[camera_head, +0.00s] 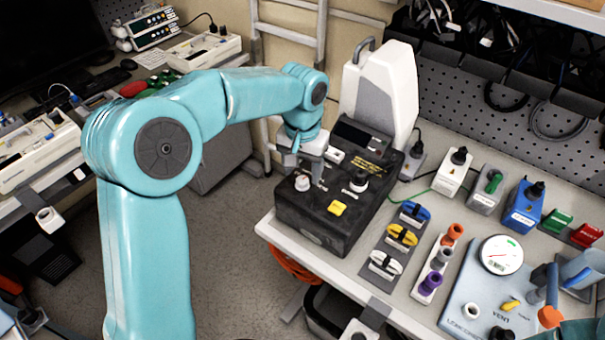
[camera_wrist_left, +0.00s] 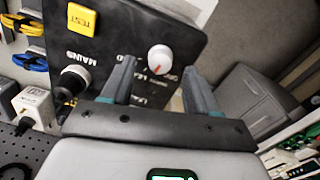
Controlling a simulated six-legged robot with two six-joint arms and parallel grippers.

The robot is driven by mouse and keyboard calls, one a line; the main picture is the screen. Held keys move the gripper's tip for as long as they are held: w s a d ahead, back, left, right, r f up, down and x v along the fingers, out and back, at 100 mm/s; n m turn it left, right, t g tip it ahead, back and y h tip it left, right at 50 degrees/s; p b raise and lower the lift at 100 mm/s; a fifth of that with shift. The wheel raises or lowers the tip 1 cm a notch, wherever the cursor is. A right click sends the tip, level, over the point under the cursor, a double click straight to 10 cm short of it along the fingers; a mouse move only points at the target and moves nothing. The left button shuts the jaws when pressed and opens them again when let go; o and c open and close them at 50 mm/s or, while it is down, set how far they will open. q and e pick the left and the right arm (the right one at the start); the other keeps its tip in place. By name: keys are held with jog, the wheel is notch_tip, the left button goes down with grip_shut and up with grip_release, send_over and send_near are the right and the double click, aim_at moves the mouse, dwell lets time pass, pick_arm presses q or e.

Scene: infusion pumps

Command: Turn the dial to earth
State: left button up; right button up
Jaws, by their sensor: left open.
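The dial is a white round knob with a red line (camera_wrist_left: 159,58) on the black tester box. It also shows in the head view (camera_head: 302,183) near the box's front left corner. My left gripper (camera_head: 309,170) points down over the box, just behind the dial. In the wrist view the open left gripper (camera_wrist_left: 158,70) has one finger on each side of the dial in the picture; I see no contact. The labels around the dial are partly hidden, and I cannot read which one the red line points at. My right gripper is not in view.
The tester box (camera_head: 300,222) also carries a yellow TEST button (camera_head: 337,208) and a dark plug (camera_head: 359,183) at MAINS. Blue, yellow and white clips, a purple-and-orange connector strip (camera_head: 430,284) and a gauge plate (camera_head: 465,285) lie to its right. A white device (camera_head: 385,85) stands behind.

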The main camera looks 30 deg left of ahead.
aim_at(302, 183)
pick_arm(q)
jog(key=shift+f, duration=1.25)
jog(key=c, duration=1)
